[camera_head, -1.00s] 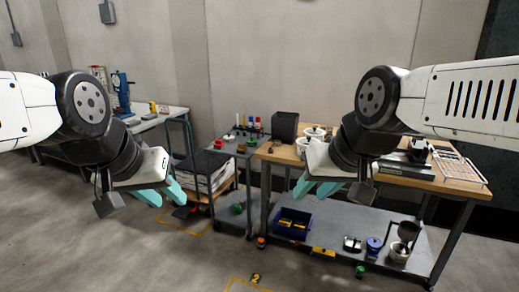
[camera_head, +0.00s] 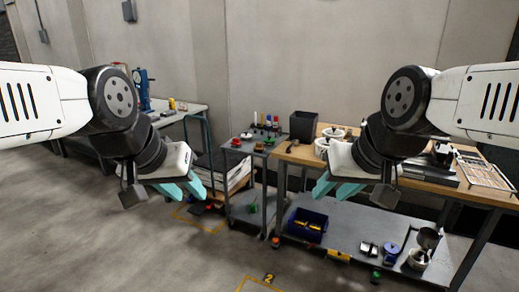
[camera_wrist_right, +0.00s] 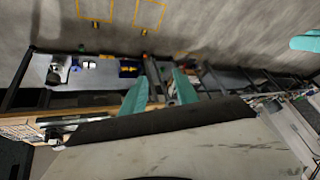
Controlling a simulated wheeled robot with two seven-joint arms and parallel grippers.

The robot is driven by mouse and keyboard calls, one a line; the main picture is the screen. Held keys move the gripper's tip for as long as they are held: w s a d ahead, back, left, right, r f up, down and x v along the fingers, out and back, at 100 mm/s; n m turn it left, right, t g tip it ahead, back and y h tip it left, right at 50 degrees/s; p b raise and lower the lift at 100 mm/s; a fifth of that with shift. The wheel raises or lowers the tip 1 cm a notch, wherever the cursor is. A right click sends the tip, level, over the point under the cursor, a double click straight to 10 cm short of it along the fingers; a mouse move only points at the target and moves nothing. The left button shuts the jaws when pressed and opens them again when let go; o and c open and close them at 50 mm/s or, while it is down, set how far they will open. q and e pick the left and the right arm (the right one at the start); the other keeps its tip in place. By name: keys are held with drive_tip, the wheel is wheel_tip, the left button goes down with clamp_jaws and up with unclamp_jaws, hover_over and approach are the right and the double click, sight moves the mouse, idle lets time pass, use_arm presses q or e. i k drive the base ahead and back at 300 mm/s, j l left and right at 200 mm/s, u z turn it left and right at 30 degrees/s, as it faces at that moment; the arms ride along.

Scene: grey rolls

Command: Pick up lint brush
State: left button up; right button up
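I cannot pick out a lint brush for certain in either view. My left gripper (camera_head: 182,188) is open and empty, held in the air in front of the low cart on the left. My right gripper (camera_head: 336,187) is open and empty, in the air in front of the wooden-topped table (camera_head: 292,152). In the right wrist view its two teal fingers (camera_wrist_right: 158,88) stand apart with nothing between them.
A grey cart (camera_head: 236,203) with small coloured items stands left of the table. The table holds a black bin (camera_head: 303,126), white pots and a wire tray (camera_head: 487,172). Its lower shelf (camera_head: 345,222) holds a blue bin (camera_head: 307,225).

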sight(258, 148)
drive_tip(key=i+j+z, duration=0.1)
drive_tip(key=i+j, duration=0.2)
drive_tip(key=i+j+z, duration=0.15)
drive_tip(key=i+j, duration=0.2)
drive_tip(key=i, duration=0.15)
drive_tip(key=i+j+z, duration=0.1)
drive_tip(key=i+j, duration=0.25)
drive_tip(key=i+j+z, duration=0.15)
drive_tip(key=i+j, duration=0.2)
drive_tip(key=i+j+z, duration=0.1)
drive_tip(key=i+j, duration=0.25)
drive_tip(key=j, duration=0.15)
drive_tip(key=i+j+z, duration=0.1)
drive_tip(key=i+j, duration=0.25)
drive_tip(key=i+j+z, duration=0.15)
drive_tip(key=i+j, duration=0.15)
drive_tip(key=j, duration=0.3)
drive_tip(key=i+j+z, duration=0.1)
drive_tip(key=i+j, duration=0.15)
drive_tip(key=j, duration=0.25)
